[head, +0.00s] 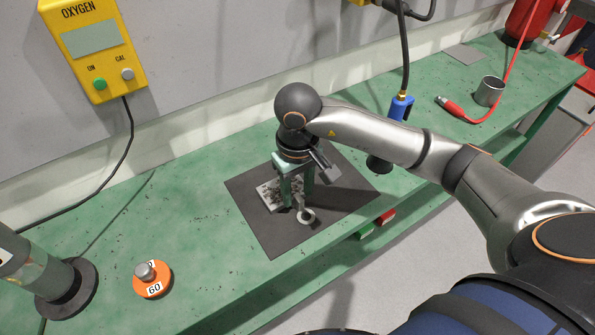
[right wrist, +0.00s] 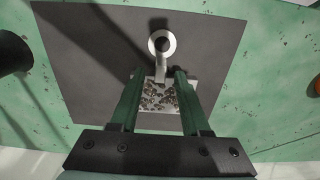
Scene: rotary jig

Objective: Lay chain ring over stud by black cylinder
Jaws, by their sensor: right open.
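A pale metal ring (head: 306,216) lies on the dark mat (head: 258,228); it also shows in the right wrist view (right wrist: 162,41). A short silver strip runs from it to a pale plate (head: 268,197) with dark speckles, also in the right wrist view (right wrist: 160,118). I cannot make out separate chain links or a stud. My right gripper (head: 298,197) is open above the plate, its two green fingers apart on either side of the plate and strip, with nothing held. A black cylinder (head: 379,165) stands to the right, partly behind my right arm. My left gripper is not in view.
An orange disc marked 60 (head: 152,284) lies at the left near a grey tube with a black round base (head: 76,292). A blue-ended hose (head: 401,107), a red connector (head: 450,107) and a metal cup (head: 489,92) are at the right.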

